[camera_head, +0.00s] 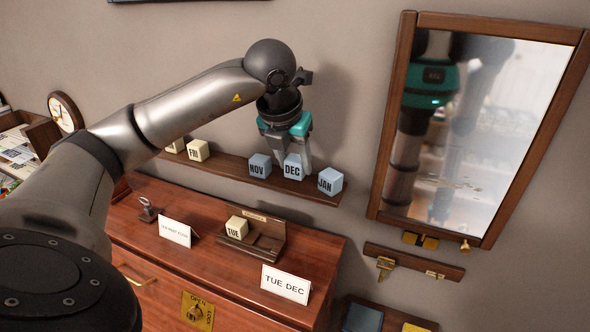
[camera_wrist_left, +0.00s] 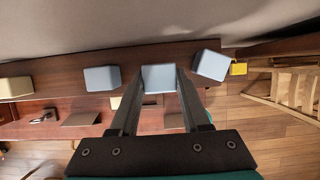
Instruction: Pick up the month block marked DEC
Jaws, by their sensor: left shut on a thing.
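The DEC block (camera_head: 293,168) is pale blue with dark letters and is on the wall shelf (camera_head: 228,171), between the NOV block (camera_head: 260,166) and the JAN block (camera_head: 330,181). My left gripper (camera_head: 290,152) reaches down from above and is shut on the DEC block. In the left wrist view the DEC block (camera_wrist_left: 159,78) sits between the two fingers (camera_wrist_left: 158,88), with a blue block on either side. I cannot tell whether the block still touches the shelf. My right gripper is not in view.
A cream FRI block (camera_head: 197,150) stands further left on the shelf. Below, a cabinet top bears a wooden holder (camera_head: 250,240) with a TUE block (camera_head: 237,225) and a TUE DEC card (camera_head: 286,283). A framed mirror (camera_head: 398,120) hangs at right.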

